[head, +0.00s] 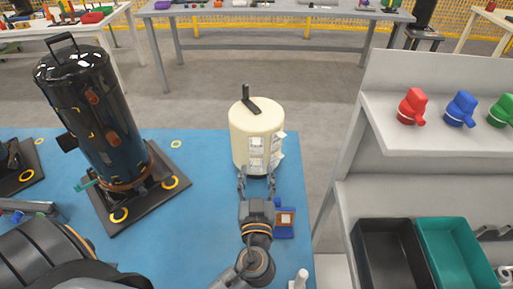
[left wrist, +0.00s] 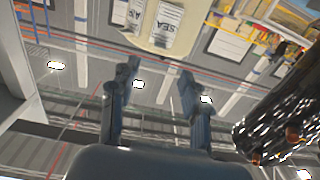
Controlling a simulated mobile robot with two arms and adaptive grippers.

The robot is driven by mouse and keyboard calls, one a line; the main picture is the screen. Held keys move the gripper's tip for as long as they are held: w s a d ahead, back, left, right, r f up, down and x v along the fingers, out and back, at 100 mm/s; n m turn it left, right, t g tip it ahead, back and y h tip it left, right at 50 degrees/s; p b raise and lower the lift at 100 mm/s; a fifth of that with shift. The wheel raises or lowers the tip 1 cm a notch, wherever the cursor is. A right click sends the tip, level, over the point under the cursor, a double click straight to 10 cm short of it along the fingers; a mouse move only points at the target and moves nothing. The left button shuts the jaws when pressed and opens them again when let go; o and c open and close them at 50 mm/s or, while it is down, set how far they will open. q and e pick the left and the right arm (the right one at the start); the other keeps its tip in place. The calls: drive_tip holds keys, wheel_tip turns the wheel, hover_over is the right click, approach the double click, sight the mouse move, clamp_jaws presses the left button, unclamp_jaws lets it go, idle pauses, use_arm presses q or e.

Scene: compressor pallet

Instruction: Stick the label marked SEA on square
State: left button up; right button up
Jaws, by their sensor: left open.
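A cream round drum (head: 250,118) with a black handle stands on the blue table top and bears several white labels (head: 256,146) on its near side. In the left wrist view, the drum (left wrist: 158,47) carries a label reading SEA (left wrist: 166,22) beside one partly reading AI (left wrist: 128,12). The head view is too coarse to read them. My left gripper (head: 256,182) is just in front of the drum, its fingers (left wrist: 158,73) apart and nothing between them. The target square cannot be identified for sure. My right gripper is not in view.
A black tank (head: 88,100) on a dark base with yellow rings stands left. A small blue block with a pale, orange-edged patch (head: 286,217) lies right of my left wrist. Right, a shelf (head: 440,140) holds red, blue and green caps above black and green bins.

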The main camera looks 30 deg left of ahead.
sight(257, 139)
use_arm(q)
drive_tip(key=p+x, duration=0.3)
drive_tip(key=x, duration=0.7)
drive_tip(key=shift+w+a, duration=0.1)
drive_tip(key=shift+c, duration=1.1)
drive_tip(key=c, duration=0.7)
clamp_jaws()
drive_tip(key=shift+o, duration=1.2)
unclamp_jaws()
clamp_jaws()
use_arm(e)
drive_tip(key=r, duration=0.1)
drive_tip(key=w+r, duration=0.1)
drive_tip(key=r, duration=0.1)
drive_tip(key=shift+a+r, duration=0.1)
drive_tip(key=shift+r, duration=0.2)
